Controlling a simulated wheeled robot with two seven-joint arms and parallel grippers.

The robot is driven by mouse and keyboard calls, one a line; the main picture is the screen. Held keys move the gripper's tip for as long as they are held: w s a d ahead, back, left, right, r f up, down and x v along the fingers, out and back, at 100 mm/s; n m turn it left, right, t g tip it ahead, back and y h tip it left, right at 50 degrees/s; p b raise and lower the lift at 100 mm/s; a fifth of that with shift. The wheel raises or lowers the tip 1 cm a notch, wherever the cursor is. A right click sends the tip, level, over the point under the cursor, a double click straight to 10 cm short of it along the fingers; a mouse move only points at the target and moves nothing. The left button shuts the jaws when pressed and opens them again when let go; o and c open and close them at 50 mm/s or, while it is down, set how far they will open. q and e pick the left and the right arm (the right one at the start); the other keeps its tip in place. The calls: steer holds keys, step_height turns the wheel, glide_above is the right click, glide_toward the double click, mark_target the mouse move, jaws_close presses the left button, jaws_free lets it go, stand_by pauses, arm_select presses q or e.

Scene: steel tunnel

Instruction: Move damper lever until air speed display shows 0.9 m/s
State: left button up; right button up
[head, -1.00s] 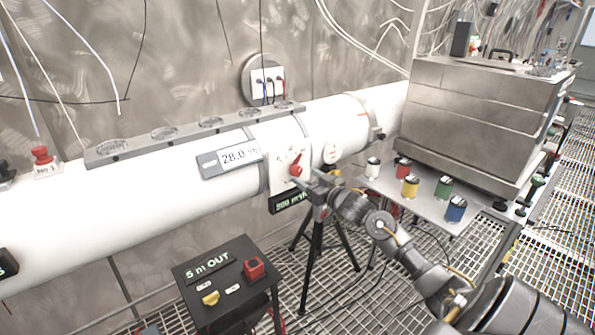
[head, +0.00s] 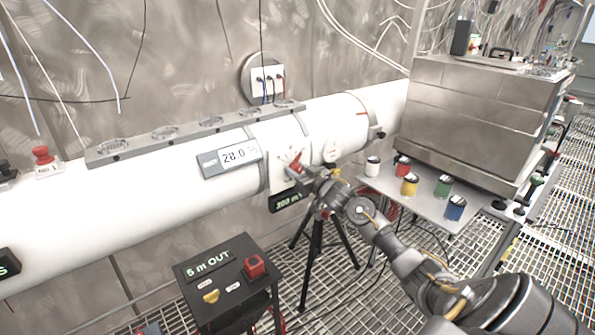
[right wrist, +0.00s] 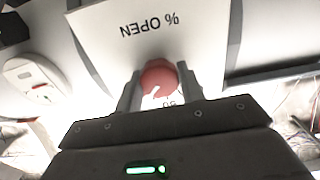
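The damper lever has a red knob (right wrist: 158,78) in front of a white "% OPEN" scale plate (right wrist: 150,30). In the head view its red part (head: 296,162) shows on the pipe's plate, partly behind my right gripper (head: 297,172). In the right wrist view, the two fingers of my right gripper (right wrist: 159,88) stand on either side of the knob with no clear gap; whether they grip it is unclear. The air speed display (head: 287,201), dark with green digits, sits below the plate, partly covered and not surely legible. My left gripper is not in view.
A panel on the white pipe (head: 120,215) reads 28.0 %. A tripod (head: 317,245) stands under the pipe. A black "5 m OUT" box (head: 220,285) is at the front. A side table (head: 425,200) with several coloured cans stands right, near a steel cabinet (head: 470,125).

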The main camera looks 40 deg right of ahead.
steer(key=shift+c, duration=1)
steer(key=shift+n, duration=0.3)
steer(key=n, duration=0.3)
steer(key=shift+n, duration=0.3)
steer(key=n+b, duration=0.1)
steer(key=n, duration=0.4)
steer(key=shift+a, duration=0.1)
steer(key=shift+n, duration=0.4)
steer(key=o, duration=1)
steer(key=shift+c, duration=0.2)
